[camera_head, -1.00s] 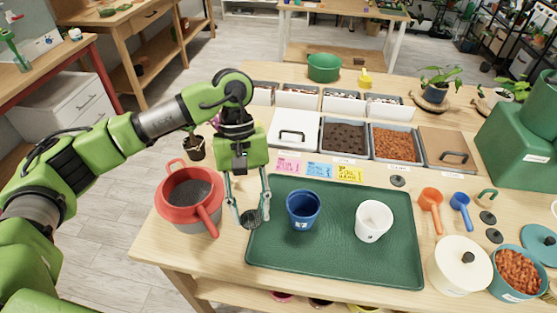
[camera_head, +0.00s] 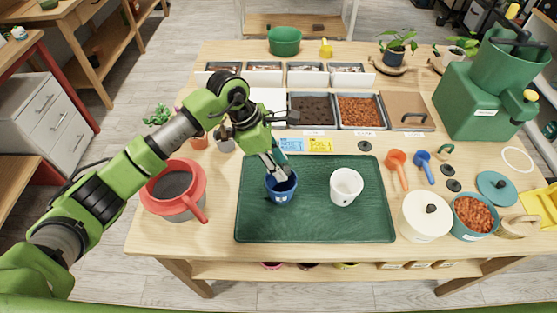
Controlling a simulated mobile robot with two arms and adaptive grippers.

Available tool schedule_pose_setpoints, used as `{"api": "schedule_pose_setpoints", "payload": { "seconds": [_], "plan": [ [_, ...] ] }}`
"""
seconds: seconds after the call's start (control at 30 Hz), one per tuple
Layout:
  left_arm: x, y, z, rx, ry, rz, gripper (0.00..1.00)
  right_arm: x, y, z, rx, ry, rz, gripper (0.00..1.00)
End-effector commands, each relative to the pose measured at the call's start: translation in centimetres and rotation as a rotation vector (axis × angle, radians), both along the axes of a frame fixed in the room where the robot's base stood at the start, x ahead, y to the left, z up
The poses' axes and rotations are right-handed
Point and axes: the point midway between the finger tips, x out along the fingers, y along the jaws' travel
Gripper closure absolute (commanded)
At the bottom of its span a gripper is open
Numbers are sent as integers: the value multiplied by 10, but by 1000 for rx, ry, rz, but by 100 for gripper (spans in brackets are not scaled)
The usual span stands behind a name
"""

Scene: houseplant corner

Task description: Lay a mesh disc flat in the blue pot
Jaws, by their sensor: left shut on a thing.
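The blue pot (camera_head: 282,195) stands upright on the left part of the green tray (camera_head: 315,232). My left gripper (camera_head: 281,179) points down into the pot's mouth, its fingertips inside the rim. It is shut on a mesh disc, which the fingers and the pot wall hide now. A dark round mesh disc (camera_head: 364,146) lies on the table behind the tray, and more dark discs (camera_head: 447,170) lie to the right. I cannot tell whether the held disc touches the pot's floor. My right gripper is not in view.
A white pot (camera_head: 346,187) stands on the tray, right of the blue pot. A red sieve (camera_head: 203,186) sits to the left, its handle near the tray. Orange (camera_head: 396,158) and blue scoops (camera_head: 424,158) lie right of the tray.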

Motion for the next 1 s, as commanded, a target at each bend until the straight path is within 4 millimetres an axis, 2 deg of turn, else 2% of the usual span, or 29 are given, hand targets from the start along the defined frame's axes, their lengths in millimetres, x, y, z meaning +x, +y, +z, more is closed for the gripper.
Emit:
{"api": "schedule_pose_setpoints", "payload": {
  "seconds": [0.1,0.4,0.6,1.0],
  "plan": [
    [0,0,-9,-1,1,0,73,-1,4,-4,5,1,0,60],
    [0,0,-31,0,1,0,73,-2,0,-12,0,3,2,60],
    [0,0,-45,0,0,-2,73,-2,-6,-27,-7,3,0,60],
    [0,0,-48,0,1,-1,73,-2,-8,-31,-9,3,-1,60]
  ]
}}
